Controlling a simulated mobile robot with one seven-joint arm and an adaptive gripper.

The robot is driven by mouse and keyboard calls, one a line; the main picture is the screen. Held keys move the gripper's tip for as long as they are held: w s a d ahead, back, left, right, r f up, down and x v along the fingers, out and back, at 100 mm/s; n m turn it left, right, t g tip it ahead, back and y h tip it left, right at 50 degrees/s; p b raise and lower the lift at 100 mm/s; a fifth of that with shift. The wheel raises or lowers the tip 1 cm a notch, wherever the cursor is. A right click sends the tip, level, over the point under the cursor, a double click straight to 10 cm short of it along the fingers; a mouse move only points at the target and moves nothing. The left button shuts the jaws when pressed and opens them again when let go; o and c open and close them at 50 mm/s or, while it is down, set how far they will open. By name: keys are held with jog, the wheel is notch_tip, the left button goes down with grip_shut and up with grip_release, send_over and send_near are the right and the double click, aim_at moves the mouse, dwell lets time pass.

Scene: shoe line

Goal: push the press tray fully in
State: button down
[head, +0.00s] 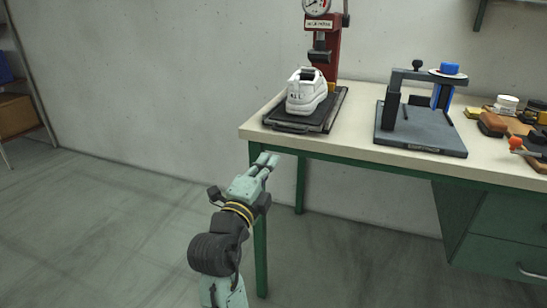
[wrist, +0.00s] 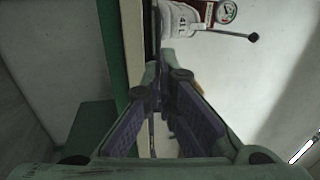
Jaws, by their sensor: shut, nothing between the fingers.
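The press tray (head: 290,123) is a dark flat tray with a handle at its front edge, on the left end of the workbench. A white shoe (head: 305,95) stands on it. The red press (head: 325,50) with a round gauge rises behind the shoe. My gripper (head: 268,159) is low in front of the bench's left corner, apart from the tray. In the wrist view my gripper (wrist: 165,88) is shut and empty, its fingertips close together. The shoe (wrist: 177,20) and press (wrist: 205,8) show beyond the fingertips. How far in the tray sits is hard to tell.
The cream bench top (head: 360,148) has a green frame, with its front edge close to my gripper. A grey fixture with a blue clamp (head: 420,128) stands right of the tray. Brushes and small tools (head: 507,122) lie at far right. The floor at left is clear.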

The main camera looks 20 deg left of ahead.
jog(key=s, duration=0.2)
jog(key=p, duration=0.6)
send_near(285, 135)
jog(key=w+r, duration=0.4)
jog(key=shift+w+f, duration=0.1)
jog(key=shift+w, duration=0.15)
jog(key=shift+w+d+f+b, duration=0.1)
jog(key=shift+w+f+b, duration=0.1)
jog(key=shift+w+b, duration=0.45)
jog(key=w+b, duration=0.3)
jog(key=shift+b, duration=0.35)
jog(key=shift+w+r, duration=0.1)
jog(key=shift+w, duration=0.3)
jog(key=shift+w+d+r, duration=0.1)
jog(key=shift+r, duration=0.2)
